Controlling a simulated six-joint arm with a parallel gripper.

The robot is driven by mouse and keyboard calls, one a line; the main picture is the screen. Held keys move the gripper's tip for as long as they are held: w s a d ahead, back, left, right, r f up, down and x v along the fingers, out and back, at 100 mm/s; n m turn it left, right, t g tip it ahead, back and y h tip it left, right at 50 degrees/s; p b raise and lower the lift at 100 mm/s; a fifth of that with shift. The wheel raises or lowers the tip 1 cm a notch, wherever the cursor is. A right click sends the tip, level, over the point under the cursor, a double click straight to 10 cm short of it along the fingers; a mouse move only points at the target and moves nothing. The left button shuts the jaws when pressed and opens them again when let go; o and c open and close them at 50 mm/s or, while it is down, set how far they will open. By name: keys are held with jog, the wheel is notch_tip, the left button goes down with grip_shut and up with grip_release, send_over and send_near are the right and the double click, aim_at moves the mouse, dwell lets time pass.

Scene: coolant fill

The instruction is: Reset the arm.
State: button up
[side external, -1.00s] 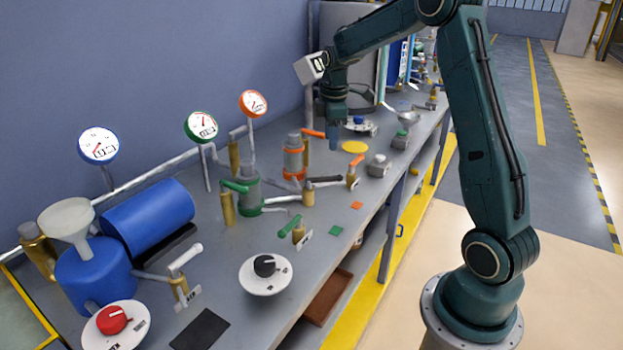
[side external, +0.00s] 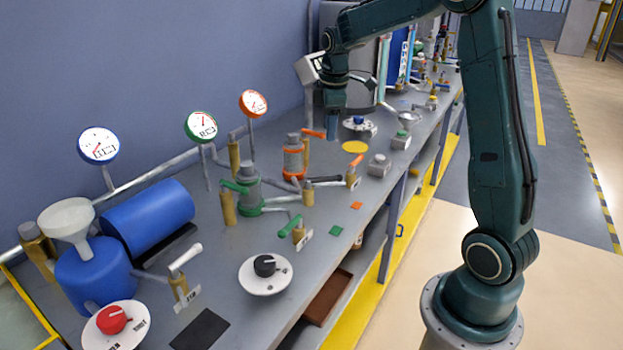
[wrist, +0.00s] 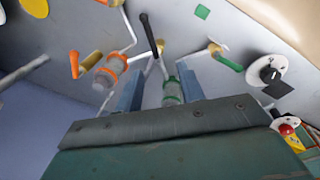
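My gripper (side external: 335,124) hangs pointing down above the far part of the bench, beside the blue-knobbed dial (side external: 358,125). In the wrist view its two blue fingers (wrist: 159,84) stand apart with a gap between them. Nothing appears held. The green-banded cylinder (wrist: 172,92) and the orange-banded cylinder (wrist: 110,70) show beyond the fingers, on the bench. In the side view the orange-banded cylinder (side external: 293,158) and the green-banded cylinder (side external: 249,188) stand upright, nearer the camera than the gripper.
The bench (side external: 225,265) carries several valves and pipes. Three gauges (side external: 201,127) stand along the wall. A blue tank (side external: 148,218), a white funnel (side external: 66,216), a black-knobbed dial (side external: 265,273) and a red-knobbed dial (side external: 115,323) are at the near end. The floor at right is clear.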

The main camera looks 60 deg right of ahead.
jog(key=s+a+r+m+t, duration=0.1)
jog(key=s+a+r+m, duration=0.1)
jog(key=s+a+r, duration=0.4)
jog(key=s+a+m+t+y, duration=0.1)
jog(key=s+a+m+t, duration=0.2)
jog(key=s+a, duration=1.2)
jog(key=shift+s+f+m, duration=0.3)
jog(key=shift+s+m, duration=0.65)
jog(key=shift+m, duration=0.25)
